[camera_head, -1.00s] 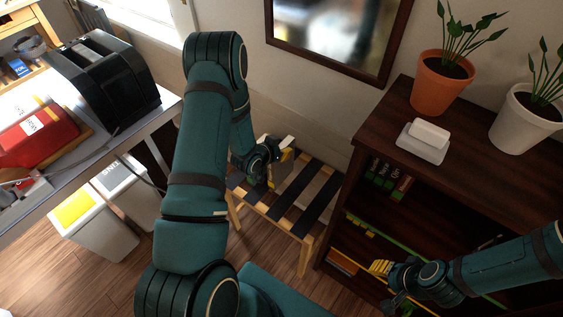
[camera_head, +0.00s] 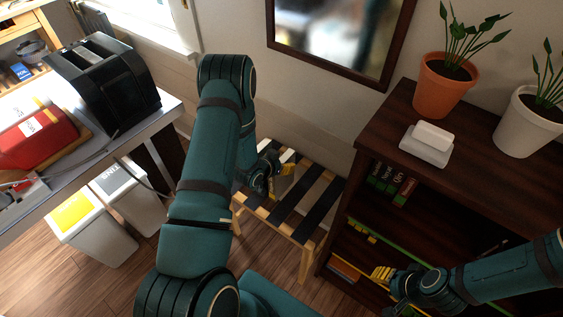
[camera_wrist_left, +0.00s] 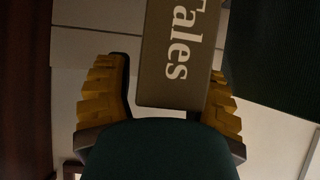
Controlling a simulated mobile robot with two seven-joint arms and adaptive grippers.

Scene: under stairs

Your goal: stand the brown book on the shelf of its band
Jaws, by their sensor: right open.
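The brown book (camera_wrist_left: 158,75) shows in the left wrist view, its spine lettered "Tales" in white, between the yellow finger pads of my left gripper (camera_wrist_left: 170,105). The gripper looks shut on it; the book's far end runs out of that view. In the head view my left gripper (camera_head: 275,172) is over the slatted bench (camera_head: 318,195), and the book is mostly hidden there. My right gripper (camera_head: 387,285) is open and empty in front of the lower part of the dark bookcase (camera_head: 375,140).
Several books (camera_head: 390,184) stand on the bookcase's upper shelf, with coloured bands along shelf edges. An orange pot (camera_head: 440,92), a white pot (camera_head: 522,125) and a white box (camera_head: 427,148) are on top. Bins (camera_head: 95,230) stand left under a desk (camera_head: 150,115).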

